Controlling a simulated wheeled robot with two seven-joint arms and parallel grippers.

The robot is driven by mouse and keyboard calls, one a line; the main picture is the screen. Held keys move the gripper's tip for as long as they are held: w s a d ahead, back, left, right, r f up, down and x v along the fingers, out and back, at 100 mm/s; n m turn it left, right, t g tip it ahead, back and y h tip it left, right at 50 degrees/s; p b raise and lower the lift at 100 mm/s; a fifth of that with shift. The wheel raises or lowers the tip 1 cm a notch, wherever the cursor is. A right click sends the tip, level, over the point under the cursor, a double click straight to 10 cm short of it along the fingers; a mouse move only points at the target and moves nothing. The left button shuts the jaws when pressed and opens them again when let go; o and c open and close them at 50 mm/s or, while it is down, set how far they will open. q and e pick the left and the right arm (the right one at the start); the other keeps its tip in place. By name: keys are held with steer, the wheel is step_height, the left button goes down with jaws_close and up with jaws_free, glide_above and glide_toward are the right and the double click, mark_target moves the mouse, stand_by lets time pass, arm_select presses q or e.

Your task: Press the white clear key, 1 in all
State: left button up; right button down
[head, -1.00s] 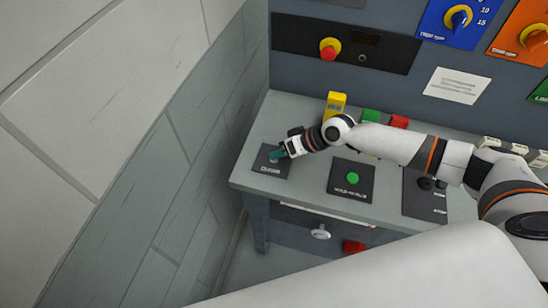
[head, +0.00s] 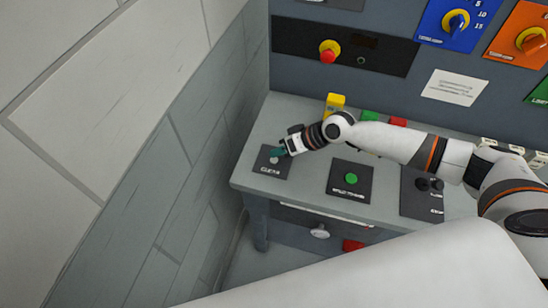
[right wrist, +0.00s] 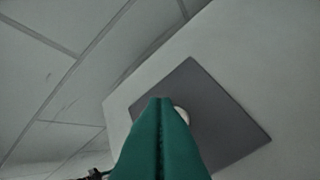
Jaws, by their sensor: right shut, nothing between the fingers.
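The white clear key (head: 274,160) sits on a dark square plate (head: 267,170) labelled CLEAR at the left end of the grey bench. My right gripper (head: 279,153) is shut and empty, its teal fingertips right at the key and partly covering it. In the right wrist view the shut teal fingers (right wrist: 161,130) cover most of the key, and only a pale edge of the key (right wrist: 182,114) shows beside them. I cannot tell whether the tips touch the key. My left gripper is not in view.
A green button (head: 351,178) on its own dark plate stands to the right. A yellow device (head: 335,103) and green and red blocks stand behind my right arm. A red stop button (head: 328,51) is on the back panel. A wall (head: 150,150) borders the bench on the left.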

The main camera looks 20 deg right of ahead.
steer(key=shift+r+p, duration=2.15)
steer(key=shift+r, duration=0.45)
steer(key=shift+s+a+f, duration=0.1)
steer(key=shift+f, duration=0.05)
